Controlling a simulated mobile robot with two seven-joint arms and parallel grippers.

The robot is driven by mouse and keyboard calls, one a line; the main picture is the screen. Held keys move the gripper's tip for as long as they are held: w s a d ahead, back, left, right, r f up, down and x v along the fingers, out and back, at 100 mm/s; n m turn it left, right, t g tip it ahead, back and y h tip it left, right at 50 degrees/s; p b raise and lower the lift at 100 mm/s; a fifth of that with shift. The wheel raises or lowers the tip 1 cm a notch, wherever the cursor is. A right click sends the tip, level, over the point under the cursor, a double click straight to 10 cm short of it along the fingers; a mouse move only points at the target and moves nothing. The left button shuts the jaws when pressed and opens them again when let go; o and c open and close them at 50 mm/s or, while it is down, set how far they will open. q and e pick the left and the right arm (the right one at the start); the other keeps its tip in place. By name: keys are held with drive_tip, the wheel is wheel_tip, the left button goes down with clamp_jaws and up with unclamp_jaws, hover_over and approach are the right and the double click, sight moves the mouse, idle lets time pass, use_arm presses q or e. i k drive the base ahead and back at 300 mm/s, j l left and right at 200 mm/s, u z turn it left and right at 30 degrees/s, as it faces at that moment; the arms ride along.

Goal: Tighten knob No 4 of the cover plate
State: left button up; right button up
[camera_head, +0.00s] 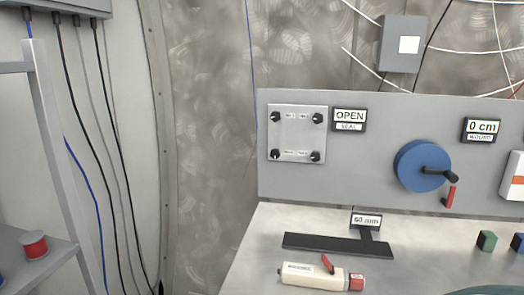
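The cover plate (297,146) is a light grey square on the upright grey panel, left of its middle. It has a black knob at each corner: top left (275,117), top right (318,118), bottom left (275,155) and bottom right (315,156). Small labels sit beside the knobs, too small to read, so I cannot tell for sure which is No 4. A sign (349,119) right of the plate reads "OPEN" over "SEAL". Neither of my grippers is in view.
A blue reel (420,167) with a crank and red handle juts from the panel. On the bench (250,262) lie a dark T-shaped bar (335,245) with a "60 mm" display and a cream tool (312,276). Green (487,241) and blue blocks stand right. A shelf (20,265) is left.

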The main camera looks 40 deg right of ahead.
sight(274, 153)
drive_tip(key=i+z, duration=0.15)
drive_tip(key=z, duration=0.25)
drive_tip(key=i+z, duration=0.2)
drive_tip(key=z, duration=0.15)
drive_tip(key=i+j+z, duration=0.15)
drive_tip(key=z, duration=0.25)
